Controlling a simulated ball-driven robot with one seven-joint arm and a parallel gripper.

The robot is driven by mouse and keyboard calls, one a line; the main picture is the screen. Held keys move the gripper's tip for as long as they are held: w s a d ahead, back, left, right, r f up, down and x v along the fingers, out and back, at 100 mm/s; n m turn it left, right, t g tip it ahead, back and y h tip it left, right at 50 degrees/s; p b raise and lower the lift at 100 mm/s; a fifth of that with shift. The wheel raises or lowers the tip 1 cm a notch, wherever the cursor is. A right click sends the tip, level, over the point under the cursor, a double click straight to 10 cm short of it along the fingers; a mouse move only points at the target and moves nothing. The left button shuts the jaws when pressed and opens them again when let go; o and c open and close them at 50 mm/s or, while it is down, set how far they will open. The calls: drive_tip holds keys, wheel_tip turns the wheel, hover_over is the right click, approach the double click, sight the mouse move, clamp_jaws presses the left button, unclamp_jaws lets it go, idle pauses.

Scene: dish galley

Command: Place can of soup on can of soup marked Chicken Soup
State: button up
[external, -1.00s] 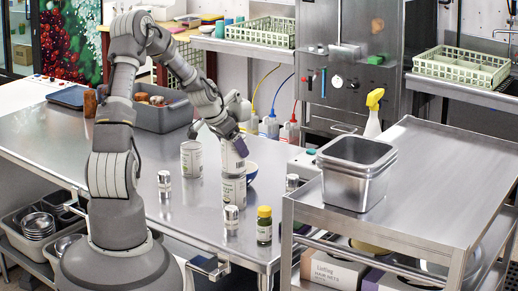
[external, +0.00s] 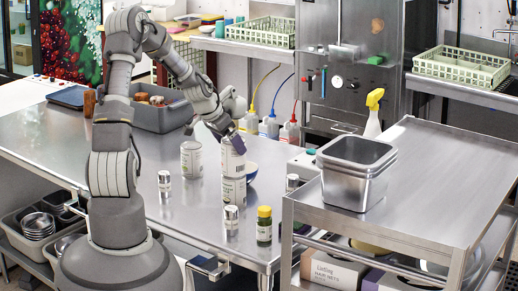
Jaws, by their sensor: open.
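Two white soup cans stand stacked near the right side of the steel table. The upper can (external: 233,163) rests on the lower can (external: 233,191), roughly in line with it. The label writing is too small to read here. My gripper (external: 236,147) is open at the top of the upper can, with its dark fingers close beside it. Whether a finger touches the can I cannot tell.
A blue bowl (external: 251,171) sits just behind the stack. Salt-shaker-like jars (external: 231,218) and a green jar with a yellow lid (external: 264,226) stand in front. A grey bin (external: 172,117) is behind left. A steel cart (external: 440,180) is at right.

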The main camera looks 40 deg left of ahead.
drive_tip(key=p+v, duration=0.2)
drive_tip(key=v, duration=0.7)
drive_tip(key=w+d+r+n+t+y, duration=0.1)
drive_tip(key=w+d+r+t, duration=0.15)
drive_tip(key=r, duration=1.05)
drive_tip(key=w+d+r+t+y, duration=0.1)
drive_tip(key=w+d+r+t, duration=0.15)
drive_tip(key=r, duration=1.05)
drive_tip(key=s+d+r+n+t, duration=0.1)
drive_tip(key=s+r, duration=0.5)
drive_tip(key=r, duration=0.6)
drive_tip(key=s+d+r+n+t, duration=0.1)
drive_tip(key=s+r, duration=0.5)
drive_tip(key=r, duration=0.7)
drive_tip(key=d+t, duration=0.1)
drive_tip(key=t, duration=0.1)
drive_tip(key=shift+s+d+r+n+t, duration=0.25)
drive_tip(key=shift+d+r+n+t, duration=0.05)
drive_tip(key=shift+d, duration=0.05)
